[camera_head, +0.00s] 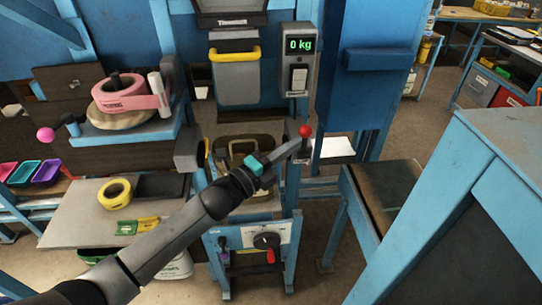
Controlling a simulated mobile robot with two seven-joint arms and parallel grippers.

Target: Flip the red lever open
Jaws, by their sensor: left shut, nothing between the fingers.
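A red ball knob (305,130) tops a short upright lever on the blue stand, below the scale display. My left gripper (298,145) reaches in from the lower left, shut and empty. Its narrow fingertips are just left of and below the red knob; I cannot tell whether they touch the lever. The fingers partly hide the lever's lower part. A smaller red handle (271,256) hangs below a black round dial (267,241) on the front panel lower down. My right gripper is not in view.
A scale display (300,45) reading 0 kg stands behind the knob. A dark-topped blue stand (385,190) and a large blue cabinet (480,190) stand at right. Some floor between them is clear.

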